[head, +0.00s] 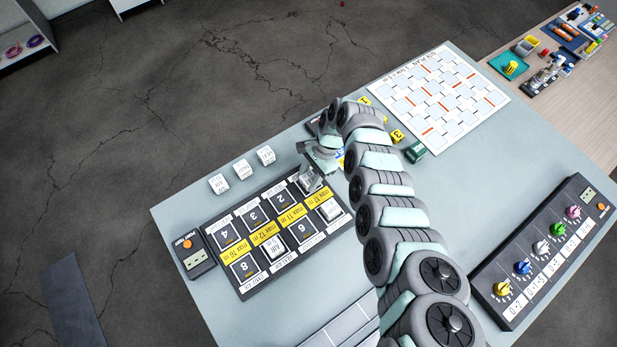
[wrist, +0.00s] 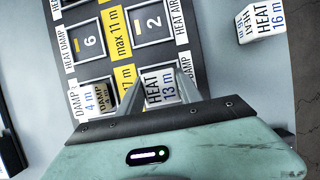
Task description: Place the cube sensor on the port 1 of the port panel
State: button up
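The port panel (head: 240,285) is a dark board with numbered square ports in two rows and yellow strips between them. My gripper (head: 311,184) is over its right end, at the corner port beside port 2, where port 1 would be; its number is hidden. In the wrist view my gripper (wrist: 162,88) has a finger close on each side of a white cube sensor (wrist: 163,88) marked HEAT 13 m. It appears shut on this cube. The cube is at that port; I cannot tell whether it is fully seated. Ports 2 and 6 are empty.
A DAMP 4 m cube (wrist: 90,100) sits in the neighbouring port; another white cube (head: 271,247) sits farther left on the panel. Three loose cubes (head: 242,169) stand behind it. A port tester (head: 194,255) is at its left end. A knob box (head: 540,250) is at right.

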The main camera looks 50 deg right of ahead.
jog(key=o, duration=0.4)
jog(key=shift+o, duration=0.2)
jog(key=p+v, duration=0.1)
jog(key=v, duration=1.1)
jog(key=shift+r, duration=0.1)
